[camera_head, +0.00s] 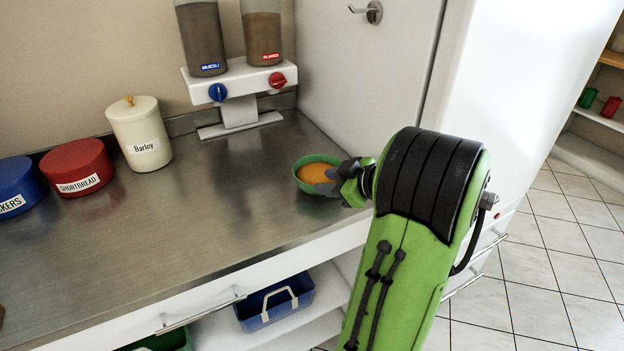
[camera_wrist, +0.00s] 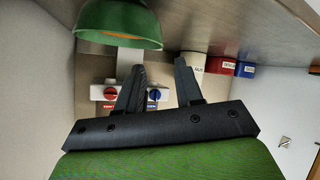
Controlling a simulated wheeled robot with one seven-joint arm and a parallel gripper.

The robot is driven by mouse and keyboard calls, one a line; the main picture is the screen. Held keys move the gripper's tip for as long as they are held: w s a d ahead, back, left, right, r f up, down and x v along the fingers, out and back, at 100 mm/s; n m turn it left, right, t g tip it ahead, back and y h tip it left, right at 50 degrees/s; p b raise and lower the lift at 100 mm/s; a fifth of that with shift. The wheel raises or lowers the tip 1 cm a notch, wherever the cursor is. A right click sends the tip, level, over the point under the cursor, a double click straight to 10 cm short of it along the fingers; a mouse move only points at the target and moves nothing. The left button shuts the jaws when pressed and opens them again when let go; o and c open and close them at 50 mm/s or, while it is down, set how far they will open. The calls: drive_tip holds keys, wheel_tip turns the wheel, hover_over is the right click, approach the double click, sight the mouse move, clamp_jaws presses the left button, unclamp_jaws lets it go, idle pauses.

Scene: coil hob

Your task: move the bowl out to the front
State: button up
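The green bowl (camera_head: 303,184) with orange contents stands on the metal counter, near its right end and below the cereal dispenser. My gripper (camera_head: 330,181) is at the bowl's right side in the head view and hides part of that side. In the wrist view the bowl (camera_wrist: 118,20) appears upside down at the upper left. There my gripper (camera_wrist: 159,64) has its two dark fingers apart, with nothing held between them. The bowl's edge lies just past the fingertips, mostly toward the left finger. I cannot tell whether they touch.
The dispenser (camera_head: 240,85) with blue and red knobs stands behind the bowl. A barley canister (camera_head: 139,136), a red tin (camera_head: 77,168) and a blue tin (camera_head: 17,187) stand at left. A tall white panel (camera_head: 365,80) bounds the right. The counter's middle (camera_head: 200,215) is bare.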

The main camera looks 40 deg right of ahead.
drive_tip(key=s+a+r+g+y, duration=0.1)
drive_tip(key=s+a+g, duration=0.15)
drive_tip(key=a, duration=0.85)
drive_tip(key=s+a+r+g+y, duration=0.1)
drive_tip(key=a+r+g, duration=0.15)
drive_tip(key=a, duration=0.95)
drive_tip(key=s+a+f+m+g+h, duration=0.1)
drive_tip(key=s+a+m, duration=0.3)
drive_tip(key=s, duration=0.7)
drive_tip(key=shift+a+f+g+h, duration=0.3)
drive_tip(key=shift+f+h, duration=0.25)
drive_tip(key=shift+h, duration=0.15)
wheel_tip(320, 180, up, 10)
drive_tip(key=p, duration=1)
drive_tip(key=shift+r, duration=0.15)
